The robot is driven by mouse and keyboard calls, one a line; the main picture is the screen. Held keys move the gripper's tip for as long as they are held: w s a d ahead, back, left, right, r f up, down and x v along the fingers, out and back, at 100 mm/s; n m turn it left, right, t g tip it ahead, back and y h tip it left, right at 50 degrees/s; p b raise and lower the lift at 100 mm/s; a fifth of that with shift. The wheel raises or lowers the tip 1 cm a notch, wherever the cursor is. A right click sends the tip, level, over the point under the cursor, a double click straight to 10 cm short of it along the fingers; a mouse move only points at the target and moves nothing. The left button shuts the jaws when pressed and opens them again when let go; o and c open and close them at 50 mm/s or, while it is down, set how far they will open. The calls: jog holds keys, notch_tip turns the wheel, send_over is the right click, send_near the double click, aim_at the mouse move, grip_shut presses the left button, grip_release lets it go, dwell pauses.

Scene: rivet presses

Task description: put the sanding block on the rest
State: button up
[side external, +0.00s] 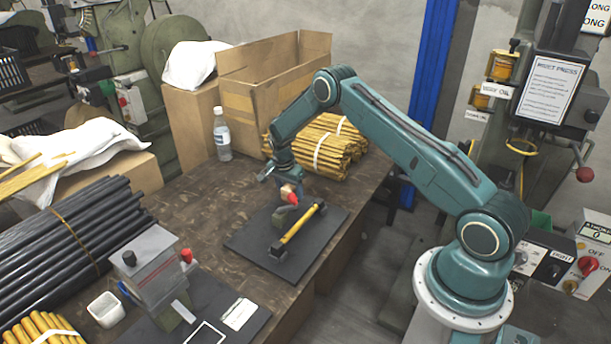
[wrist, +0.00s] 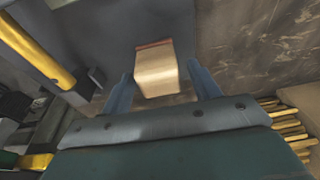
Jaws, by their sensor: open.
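The sanding block, a tan block with a red-brown edge, shows in the wrist view (wrist: 155,75) between the fingertips of my gripper (wrist: 160,69). The two blue-grey fingers are apart, with a visible gap on each side of the block. In the side view, my gripper (side external: 286,183) points down over the dark plate (side external: 250,238), with the tan block (side external: 289,191) at its fingers. A fixture with a yellow bar (side external: 303,223) between dark end supports stands on the plate. I cannot tell for sure which part is the rest; my gripper partly hides that area.
A grey press (side external: 150,268) with a red knob stands at the front left, beside a small white cup (side external: 106,309). Behind are a water bottle (side external: 221,136), bundled yellow rods (side external: 315,150) and a cardboard box (side external: 262,90). Bare tabletop lies left of the plate.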

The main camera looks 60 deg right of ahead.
jog(key=v, duration=1.1)
jog(key=shift+r, duration=0.15)
jog(key=shift+r, duration=0.1)
notch_tip(320, 180, up, 14)
jog(key=n+t, duration=0.2)
jog(key=n, duration=0.2)
send_over(286, 203)
jog(key=s+a, duration=0.4)
jog(key=a, duration=0.2)
jog(key=s+a+r+n+t, duration=0.1)
jog(key=s+a+r+n, duration=0.45)
jog(key=s+r, duration=0.4)
jog(key=s+a+r+n+t+y, duration=0.1)
jog(key=s+a+n, duration=0.3)
jog(key=s, duration=0.7)
jog(key=s+a+r+n+t+y, duration=0.1)
jog(key=s+a+n, duration=0.3)
jog(key=s, duration=0.7)
jog(key=shift+s+a+r+n+t, duration=0.3)
jog(key=shift+a+r+n, duration=0.1)
jog(key=shift+r, duration=0.45)
